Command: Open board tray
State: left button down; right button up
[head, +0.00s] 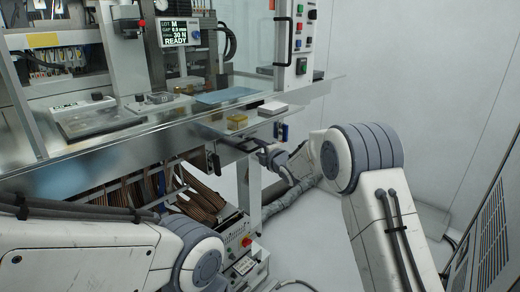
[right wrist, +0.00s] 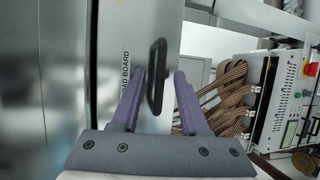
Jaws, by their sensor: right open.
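The board tray's metal front (right wrist: 120,95) shows in the right wrist view, turned sideways, with lettering ending in "AD BOARD". Its black bar handle (right wrist: 157,76) stands out from that front. My right gripper (right wrist: 160,73) is open, with one purple finger on each side of the handle. The handle lies between the fingertips in the picture, and I see no clear grip on it. In the head view my right gripper (head: 262,152) is small, just below the bench edge. The tray's inside is hidden. My left gripper is out of view.
Above is the metal bench top (head: 150,120), with a blue-grey mat (head: 226,96) and a small yellow block (head: 237,121). Below are brown cable bundles (head: 200,200) and a grey unit with a red button (head: 246,242). Open floor lies to the right.

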grip_shut()
dwell(1.4)
